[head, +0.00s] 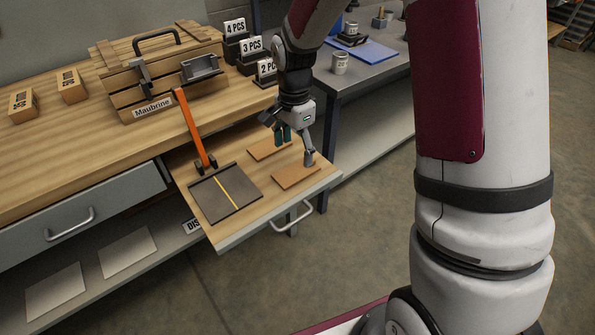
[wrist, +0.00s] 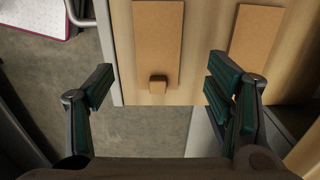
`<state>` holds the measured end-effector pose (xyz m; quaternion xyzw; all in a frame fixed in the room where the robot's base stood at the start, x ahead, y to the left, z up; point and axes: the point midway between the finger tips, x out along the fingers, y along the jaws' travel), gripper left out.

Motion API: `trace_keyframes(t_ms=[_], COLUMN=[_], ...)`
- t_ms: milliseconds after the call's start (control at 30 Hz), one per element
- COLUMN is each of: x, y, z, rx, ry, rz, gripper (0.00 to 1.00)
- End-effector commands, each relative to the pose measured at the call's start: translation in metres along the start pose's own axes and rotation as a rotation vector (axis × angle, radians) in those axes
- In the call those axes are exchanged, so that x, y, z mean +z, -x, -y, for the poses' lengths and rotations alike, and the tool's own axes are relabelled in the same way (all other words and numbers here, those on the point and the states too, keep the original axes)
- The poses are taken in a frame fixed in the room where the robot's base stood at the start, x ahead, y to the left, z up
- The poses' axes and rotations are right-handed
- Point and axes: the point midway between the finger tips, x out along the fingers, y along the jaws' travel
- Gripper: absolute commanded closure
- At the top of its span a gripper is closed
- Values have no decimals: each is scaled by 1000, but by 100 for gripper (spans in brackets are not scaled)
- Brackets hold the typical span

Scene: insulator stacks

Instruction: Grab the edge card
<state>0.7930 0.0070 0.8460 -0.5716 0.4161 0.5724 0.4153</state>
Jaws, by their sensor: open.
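Two flat brown cards lie on the pull-out board (head: 238,228). The front card (head: 297,177) also shows in the wrist view (wrist: 157,40), with a small brown block (wrist: 157,84) at its lower end, near the board's edge. The rear card (head: 268,149) shows at the upper right of the wrist view (wrist: 254,40). I cannot tell for sure which piece is the edge card. My gripper (head: 296,148) is open and empty above the cards. In the wrist view the block lies between my fingertips (wrist: 160,88). The height gap is unclear.
A dark pad with a yellow line (head: 226,192) and an orange upright bar (head: 191,125) stand left of the cards. A grey table (head: 370,70) stands to the right. Open floor lies in front.

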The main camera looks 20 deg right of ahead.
Motion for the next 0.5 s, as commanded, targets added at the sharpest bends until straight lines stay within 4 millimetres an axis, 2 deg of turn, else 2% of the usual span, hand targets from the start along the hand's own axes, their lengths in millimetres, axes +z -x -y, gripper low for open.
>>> trace_keyframes(t_ms=[233, 500], x=[2, 5], y=[-18, -54], z=[-1, -3], rx=[1, 1], ry=[2, 1], rz=[1, 1], gripper=[27, 27])
